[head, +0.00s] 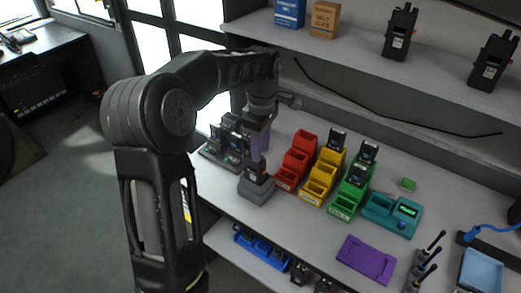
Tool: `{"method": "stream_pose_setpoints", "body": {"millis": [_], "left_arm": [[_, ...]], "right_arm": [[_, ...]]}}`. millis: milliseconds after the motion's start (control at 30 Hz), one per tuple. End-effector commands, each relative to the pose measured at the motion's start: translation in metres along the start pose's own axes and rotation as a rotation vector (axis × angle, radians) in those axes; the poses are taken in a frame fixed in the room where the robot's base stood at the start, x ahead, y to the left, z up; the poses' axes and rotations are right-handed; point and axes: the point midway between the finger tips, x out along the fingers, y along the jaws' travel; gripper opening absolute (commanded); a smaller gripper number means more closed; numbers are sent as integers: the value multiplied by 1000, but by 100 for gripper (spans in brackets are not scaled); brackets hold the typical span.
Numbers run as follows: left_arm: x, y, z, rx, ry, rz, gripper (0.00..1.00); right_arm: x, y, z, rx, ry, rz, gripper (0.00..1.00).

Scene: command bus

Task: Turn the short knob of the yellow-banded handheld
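My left arm reaches in from the left, and its gripper (260,140) points down at the left part of the worktop. It is right above a dark handheld (257,172) standing upright in a grey cradle (258,190). The fingers are small and dark here, so I cannot tell whether they touch the handheld or are open or shut. The knobs on top of this handheld are hidden by the gripper. I cannot make out a yellow band on any handheld. My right gripper is not in view.
A rack of dark handhelds (225,145) stands left of the cradle. Red (297,160), yellow (322,175) and green (350,190) bins stand to the right, then a teal device (392,214) and a purple tray (366,260). Two radios (400,32) stand on the upper shelf.

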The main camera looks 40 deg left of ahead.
Motion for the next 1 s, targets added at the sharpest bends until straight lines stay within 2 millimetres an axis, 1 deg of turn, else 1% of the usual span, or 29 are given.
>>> {"method": "stream_pose_setpoints", "body": {"millis": [100,167,400,800,833,1000], "left_arm": [[9,0,0,0,0,0,35],[11,0,0,0,0,0,35],[12,0,0,0,0,1,35],[12,0,0,0,0,1,2],[12,0,0,0,0,1,0],[12,0,0,0,0,1,0]], "right_arm": [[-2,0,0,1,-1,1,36],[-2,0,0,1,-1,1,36],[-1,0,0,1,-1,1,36],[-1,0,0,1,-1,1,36],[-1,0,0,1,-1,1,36],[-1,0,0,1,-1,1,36]]}}
